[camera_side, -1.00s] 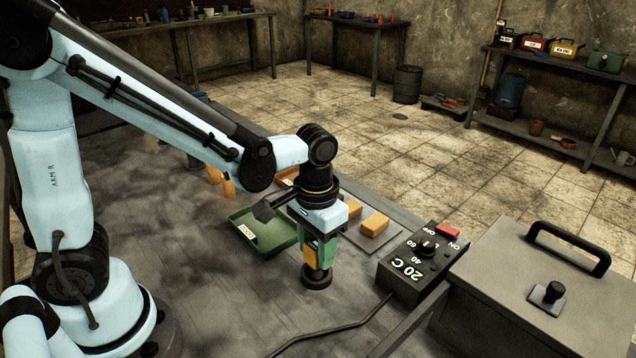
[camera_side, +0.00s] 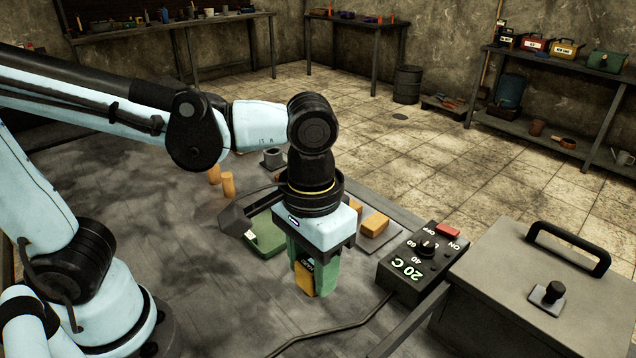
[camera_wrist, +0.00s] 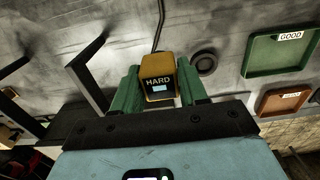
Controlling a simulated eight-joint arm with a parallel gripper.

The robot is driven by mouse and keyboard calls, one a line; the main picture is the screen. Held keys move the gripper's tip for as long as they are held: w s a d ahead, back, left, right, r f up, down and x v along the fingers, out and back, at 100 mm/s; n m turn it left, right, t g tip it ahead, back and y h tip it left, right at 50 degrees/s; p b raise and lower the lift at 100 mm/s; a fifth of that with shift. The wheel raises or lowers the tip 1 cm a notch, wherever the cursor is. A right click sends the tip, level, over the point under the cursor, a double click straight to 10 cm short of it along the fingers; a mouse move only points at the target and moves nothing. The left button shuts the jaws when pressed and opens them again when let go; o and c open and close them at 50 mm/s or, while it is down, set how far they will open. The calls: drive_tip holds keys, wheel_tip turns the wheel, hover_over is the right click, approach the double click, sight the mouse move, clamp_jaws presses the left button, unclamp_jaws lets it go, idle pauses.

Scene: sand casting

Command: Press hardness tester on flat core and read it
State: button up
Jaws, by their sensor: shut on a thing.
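My gripper (camera_side: 316,278) has green fingers and is shut on the yellow hardness tester (camera_side: 304,279). In the wrist view my gripper (camera_wrist: 157,92) grips the tester (camera_wrist: 157,78) between both fingers. Its face says HARD and has a small pale screen with no legible reading. The tester's underside is hidden. Orange flat cores (camera_side: 375,224) lie on a grey plate (camera_side: 384,240) behind and to the right of my gripper, apart from the tester. One core is partly hidden by my gripper.
A dark round disc (camera_wrist: 205,63) lies on the table beside the gripper. A green tray labelled GOOD (camera_wrist: 279,55) and an orange tray (camera_wrist: 281,102) are near it. Orange cylinders (camera_side: 228,185) stand further back. A control box reading 20 C (camera_side: 418,262) stands at right, with a cable.

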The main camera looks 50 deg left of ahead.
drive_tip(key=o, duration=0.6)
drive_tip(key=c, duration=0.5)
drive_tip(key=shift+w+r, duration=0.1)
drive_tip(key=shift+w, duration=0.3)
drive_tip(key=w+a+r, duration=0.1)
drive_tip(key=w+a, duration=0.1)
drive_tip(key=w, duration=1.1)
drive_tip(key=w+a+f, duration=0.3)
drive_tip(key=w+a, duration=0.5)
drive_tip(key=w, duration=0.4)
drive_tip(key=shift+f, duration=2.8)
